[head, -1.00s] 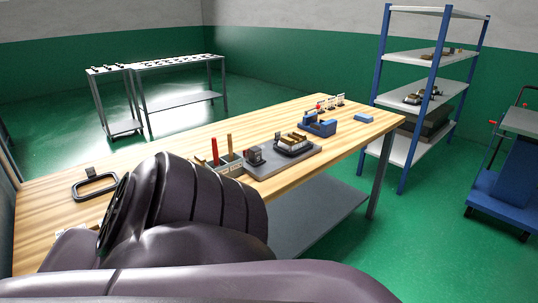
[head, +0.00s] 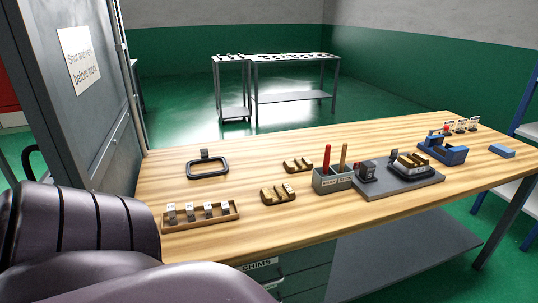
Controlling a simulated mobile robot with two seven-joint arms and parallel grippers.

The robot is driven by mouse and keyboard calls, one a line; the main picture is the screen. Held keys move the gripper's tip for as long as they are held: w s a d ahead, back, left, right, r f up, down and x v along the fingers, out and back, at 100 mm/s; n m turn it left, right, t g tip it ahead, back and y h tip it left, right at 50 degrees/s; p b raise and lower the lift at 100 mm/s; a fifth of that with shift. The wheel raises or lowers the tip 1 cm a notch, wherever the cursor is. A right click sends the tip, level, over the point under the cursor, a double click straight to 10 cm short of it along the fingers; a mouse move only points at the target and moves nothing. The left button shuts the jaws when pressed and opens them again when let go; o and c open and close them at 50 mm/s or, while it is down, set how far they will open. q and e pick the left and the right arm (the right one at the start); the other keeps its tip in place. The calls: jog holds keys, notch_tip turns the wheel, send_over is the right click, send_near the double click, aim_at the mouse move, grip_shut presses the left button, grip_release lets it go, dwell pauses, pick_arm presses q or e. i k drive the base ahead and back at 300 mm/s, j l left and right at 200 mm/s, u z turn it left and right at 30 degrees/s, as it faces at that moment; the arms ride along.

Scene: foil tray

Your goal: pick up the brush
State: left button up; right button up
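A grey two-slot holder (head: 333,181) stands on the wooden workbench (head: 240,230). A red handle (head: 326,158) rises from its left slot and a tan wooden handle (head: 344,157) from its right slot. One of these may be the brush. Their lower ends are hidden in the holder and I cannot tell which is which; the labels are too small to read. Dark purple links of my own arm fill the lower left. Neither gripper is in view.
Right of the holder is a grey base plate (head: 425,181) with a small block and a wooden-topped fixture. Two slotted wooden blocks (head: 277,194) (head: 298,165) and a tray of tagged pieces (head: 202,222) lie left. A black frame (head: 208,174) lies farther back. A grey cabinet (head: 75,90) stands at left.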

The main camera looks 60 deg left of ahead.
aim_at(328, 148)
jog(key=u, duration=1.35)
jog(key=i+l+u, duration=0.15)
jog(key=l, duration=0.15)
jog(key=i+l+u, duration=0.15)
jog(key=l, duration=0.15)
jog(key=i+l+u, duration=0.15)
jog(key=l, duration=0.15)
